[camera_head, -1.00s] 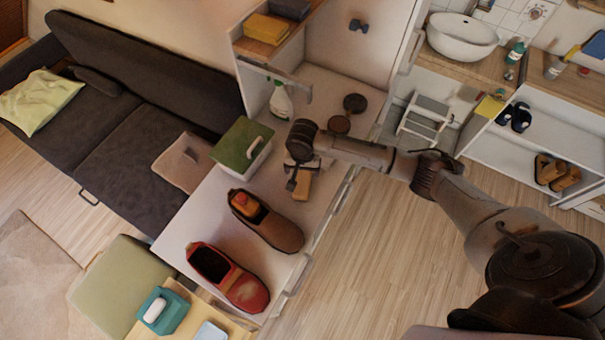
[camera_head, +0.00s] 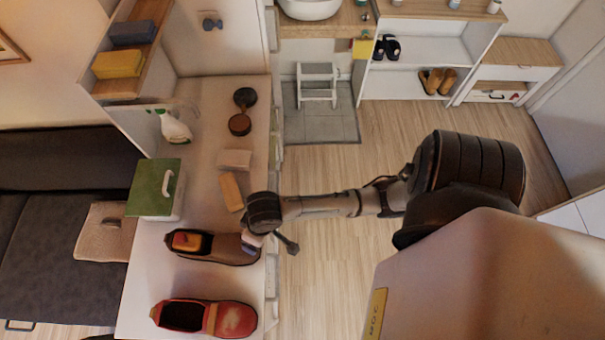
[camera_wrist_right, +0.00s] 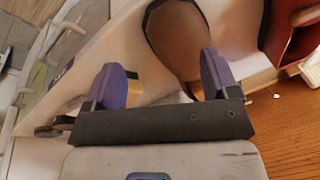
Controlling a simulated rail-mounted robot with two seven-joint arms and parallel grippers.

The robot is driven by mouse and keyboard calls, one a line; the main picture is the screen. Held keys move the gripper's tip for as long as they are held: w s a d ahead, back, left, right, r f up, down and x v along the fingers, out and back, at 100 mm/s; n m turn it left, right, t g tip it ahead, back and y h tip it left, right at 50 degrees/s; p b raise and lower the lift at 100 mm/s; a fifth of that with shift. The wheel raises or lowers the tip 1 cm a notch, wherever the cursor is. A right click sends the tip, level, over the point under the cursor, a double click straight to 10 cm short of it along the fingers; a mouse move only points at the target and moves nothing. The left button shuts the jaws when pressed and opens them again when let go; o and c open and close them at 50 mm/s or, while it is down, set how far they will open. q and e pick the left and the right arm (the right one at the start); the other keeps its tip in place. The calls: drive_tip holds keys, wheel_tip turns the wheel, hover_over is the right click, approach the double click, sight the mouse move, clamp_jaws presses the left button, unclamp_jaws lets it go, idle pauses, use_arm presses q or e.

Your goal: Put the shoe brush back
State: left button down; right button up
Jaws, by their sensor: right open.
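A tan block (camera_head: 231,191), possibly the shoe brush, lies on the white surface (camera_head: 210,205). A paler block (camera_head: 235,159) lies behind it; I cannot tell for certain which is the brush. My right gripper (camera_head: 268,243) is open, by the toe of the brown shoe and to the right of the tan block. In the right wrist view, the open fingers (camera_wrist_right: 161,72) have purple pads, with the brown shoe (camera_wrist_right: 180,38) beyond them. My left gripper is out of view.
A red shoe (camera_head: 228,320) lies in front of the brown one. A green-lidded box (camera_head: 150,190) and a spray bottle (camera_head: 175,127) stand on the left. The wooden floor (camera_head: 320,245) on the right is clear.

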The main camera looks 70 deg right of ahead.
drive_tip(key=s+d+r+n+t+h, duration=0.1)
drive_tip(key=s+d+r+n, duration=0.2)
drive_tip(key=s, duration=0.9)
drive_tip(key=shift+d+r+h, duration=0.2)
drive_tip(key=shift+r+h, duration=0.1)
